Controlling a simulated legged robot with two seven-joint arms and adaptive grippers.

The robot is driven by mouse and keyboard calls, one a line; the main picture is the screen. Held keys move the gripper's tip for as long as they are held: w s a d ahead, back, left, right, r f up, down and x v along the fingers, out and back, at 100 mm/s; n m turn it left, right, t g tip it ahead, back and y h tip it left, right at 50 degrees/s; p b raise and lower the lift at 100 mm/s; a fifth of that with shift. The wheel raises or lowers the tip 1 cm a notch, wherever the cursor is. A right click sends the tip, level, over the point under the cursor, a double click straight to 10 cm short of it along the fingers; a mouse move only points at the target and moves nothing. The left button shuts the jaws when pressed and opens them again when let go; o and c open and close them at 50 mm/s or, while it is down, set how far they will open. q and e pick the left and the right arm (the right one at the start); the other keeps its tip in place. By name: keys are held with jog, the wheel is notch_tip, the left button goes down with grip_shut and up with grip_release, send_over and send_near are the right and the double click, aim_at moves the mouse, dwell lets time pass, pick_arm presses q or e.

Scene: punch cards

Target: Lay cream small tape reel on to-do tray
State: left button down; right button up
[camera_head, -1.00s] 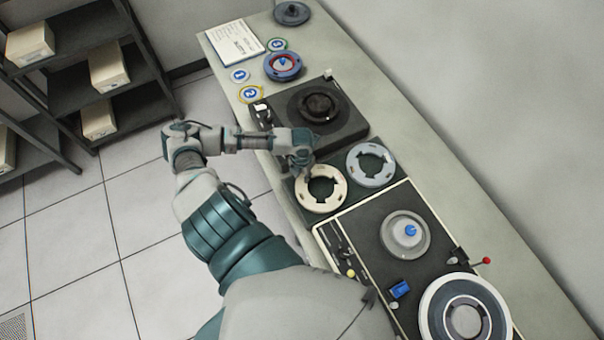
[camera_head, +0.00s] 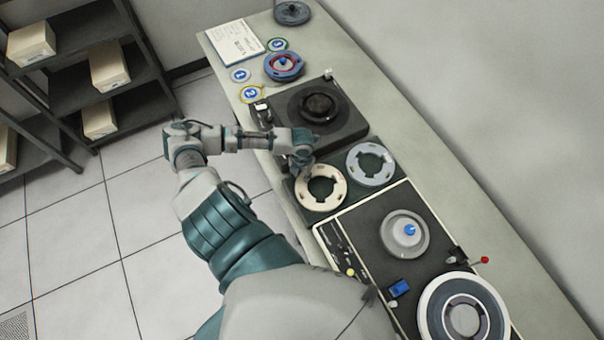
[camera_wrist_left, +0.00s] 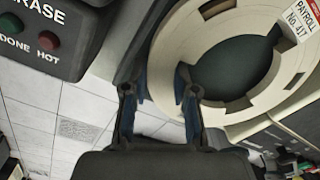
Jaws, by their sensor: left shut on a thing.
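The cream small tape reel (camera_head: 320,188), a flat ring with a notched dark center, is at the near-left part of a dark tray (camera_head: 352,195). I cannot tell whether it touches the tray or is just above it. My left gripper (camera_head: 303,168) is at the reel's far-left rim. In the left wrist view my left gripper (camera_wrist_left: 163,80) is shut on the rim of the cream reel (camera_wrist_left: 225,108), which bears a "PAYROLL No. 417" label. No writing on the tray is readable. My right gripper is out of view.
A grey-blue reel (camera_head: 370,165) sits beside the cream one on the tray. A black eraser unit (camera_head: 318,108) stands beyond; its buttons show in the left wrist view (camera_wrist_left: 45,38). A tape deck (camera_head: 370,265) with mounted reels is on the near side. Shelves stand left.

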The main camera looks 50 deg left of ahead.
pick_arm(q)
jog(key=shift+f, duration=0.45)
jog(key=c, duration=0.8)
grip_release()
jog(key=shift+c, duration=0.4)
jog(key=c, duration=0.3)
notch_tip(320, 180, up, 6)
jog(key=p, duration=0.6)
jog(key=shift+r, duration=0.2)
jog(key=shift+r+p, duration=0.95)
jog(key=shift+r, duration=0.3)
